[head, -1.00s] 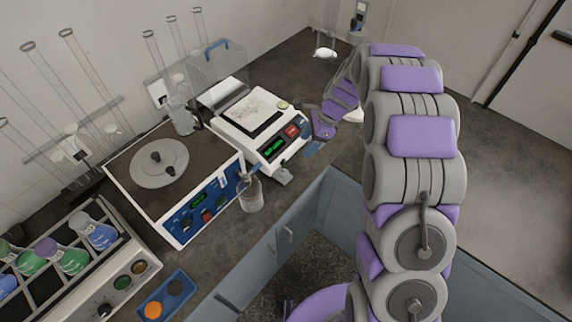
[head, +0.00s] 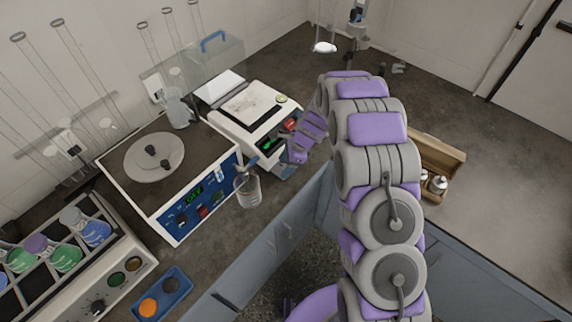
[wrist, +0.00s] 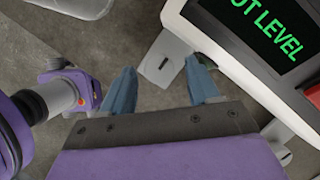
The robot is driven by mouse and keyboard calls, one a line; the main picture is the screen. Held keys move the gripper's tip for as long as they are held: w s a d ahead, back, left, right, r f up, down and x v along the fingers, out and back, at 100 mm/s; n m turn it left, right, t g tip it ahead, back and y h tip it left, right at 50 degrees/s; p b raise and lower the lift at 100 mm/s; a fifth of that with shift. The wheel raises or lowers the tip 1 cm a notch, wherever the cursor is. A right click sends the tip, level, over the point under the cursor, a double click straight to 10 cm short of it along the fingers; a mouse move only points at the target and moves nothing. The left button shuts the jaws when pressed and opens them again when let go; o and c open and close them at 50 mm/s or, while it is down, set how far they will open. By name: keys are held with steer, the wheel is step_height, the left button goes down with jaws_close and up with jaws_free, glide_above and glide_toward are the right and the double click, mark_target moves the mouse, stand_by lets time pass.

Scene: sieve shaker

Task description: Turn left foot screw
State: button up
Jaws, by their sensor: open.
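The balance (head: 252,112) is a white box with a weighing pan and a front panel. In the head view my gripper (head: 284,172) covers the balance's front corner.
A glass beaker (head: 248,188) stands left of my gripper. Another pale piece (wrist: 277,135) shows below the panel in the wrist view. An open brown box (head: 445,160) lies right of my arm. The bench's front edge is close.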

steer(key=shift+a+f, duration=0.15)
steer(key=shift+a, duration=0.3)
steer(key=shift+d, duration=0.2)
steer(key=c, duration=1)
steer(key=shift+p, duration=0.3)
steer(key=n+p, duration=0.1)
steer(key=n, duration=0.1)
steer(key=n+g+p, duration=0.1)
steer(key=n, duration=0.1)
steer(key=shift+w+a+h, duration=0.1)
steer(key=shift+w+h, duration=0.1)
steer(key=shift+h, duration=0.1)
steer(key=n+g+p, duration=0.1)
steer(key=n+p, duration=0.1)
steer(key=n, duration=0.1)
steer(key=shift+n+h, duration=0.3)
steer(key=shift+h, duration=0.1)
steer(key=n, duration=0.1)
steer(key=n+g+h+p, duration=0.1)
steer(key=n, duration=0.1)
steer(key=shift+w+a+n, duration=0.15)
steer(key=shift+n, duration=0.15)
steer(key=shift+a+n+g+h+p, duration=0.15)
steer(key=shift+n+h, duration=0.3)
steer(key=shift+n, duration=0.7)
steer(key=shift+d+n+g+h+p, duration=0.2)
steer(key=shift+n+h, duration=0.25)
steer(key=shift+n, duration=0.7)
